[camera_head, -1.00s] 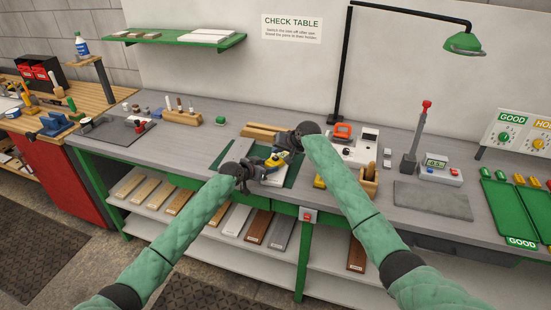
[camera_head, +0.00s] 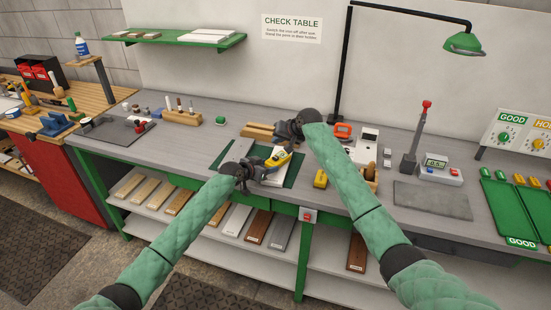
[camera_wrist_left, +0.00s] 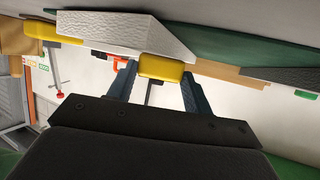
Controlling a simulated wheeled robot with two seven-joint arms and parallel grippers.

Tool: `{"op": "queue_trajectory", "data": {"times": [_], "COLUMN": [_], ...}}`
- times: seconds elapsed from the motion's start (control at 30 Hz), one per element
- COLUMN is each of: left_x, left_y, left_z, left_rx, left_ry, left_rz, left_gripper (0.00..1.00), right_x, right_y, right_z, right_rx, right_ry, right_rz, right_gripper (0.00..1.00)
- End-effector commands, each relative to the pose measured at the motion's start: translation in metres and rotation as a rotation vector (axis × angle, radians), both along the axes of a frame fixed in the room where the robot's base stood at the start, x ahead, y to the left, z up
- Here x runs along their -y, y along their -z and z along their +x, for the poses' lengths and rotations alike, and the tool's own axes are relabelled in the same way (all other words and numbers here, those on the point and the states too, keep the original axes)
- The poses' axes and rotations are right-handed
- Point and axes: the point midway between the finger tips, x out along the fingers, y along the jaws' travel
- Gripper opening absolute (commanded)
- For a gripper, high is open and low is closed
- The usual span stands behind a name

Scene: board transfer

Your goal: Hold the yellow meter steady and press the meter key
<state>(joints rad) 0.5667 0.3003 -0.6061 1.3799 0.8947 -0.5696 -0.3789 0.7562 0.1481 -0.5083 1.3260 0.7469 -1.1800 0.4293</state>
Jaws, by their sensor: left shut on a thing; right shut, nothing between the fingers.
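The yellow meter (camera_head: 279,158) is over the green mat (camera_head: 291,178) in the head view, tilted and partly covered by my grippers. My left gripper (camera_head: 258,170) is shut on it from the lower left. In the left wrist view the meter's yellow body (camera_wrist_left: 166,68) sits between the fingers of my left gripper (camera_wrist_left: 160,75). My right gripper (camera_head: 292,132) is shut and empty, just above the meter's upper end; I cannot tell whether they touch. The meter key is too small to make out.
A pale board (camera_head: 272,180) lies on the mat below the meter. A small yellow block (camera_head: 320,179) stands to its right. A red-orange device (camera_head: 343,131) and a white panel (camera_head: 366,143) are behind my right arm. A grey pad (camera_head: 432,200) is farther right.

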Motion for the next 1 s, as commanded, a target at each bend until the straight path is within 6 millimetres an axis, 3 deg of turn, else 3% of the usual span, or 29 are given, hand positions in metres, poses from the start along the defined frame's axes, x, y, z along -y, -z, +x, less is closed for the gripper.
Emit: {"op": "queue_trajectory", "data": {"times": [0.27, 0.3, 0.4, 0.77, 1.0], "left_x": [0.0, 0.0, 0.0, -0.003, -0.024], "left_y": [0.0, 0.0, 0.0, -0.001, -0.013], "left_z": [0.0, 0.0, 0.0, -0.003, -0.026], "left_rx": [0.0, 0.0, 0.0, 0.0, 0.001], "left_ry": [0.0, 0.0, 0.0, 0.0, 0.0], "left_rz": [0.0, 0.0, 0.0, 0.0, 0.002], "left_gripper": [0.23, 0.58, 0.76, 0.76, 0.76], "right_x": [0.0, 0.0, 0.0, 0.0, 0.0], "right_y": [0.0, 0.0, 0.0, 0.0, 0.0], "right_z": [0.0, 0.0, 0.0, 0.0, 0.0], "right_rx": [0.0, 0.0, 0.0, 0.0, 0.0], "right_ry": [0.0, 0.0, 0.0, 0.0, 0.0], "right_rz": [0.0, 0.0, 0.0, 0.0, 0.0], "right_gripper": [0.0, 0.0, 0.0, 0.0, 0.0]}}
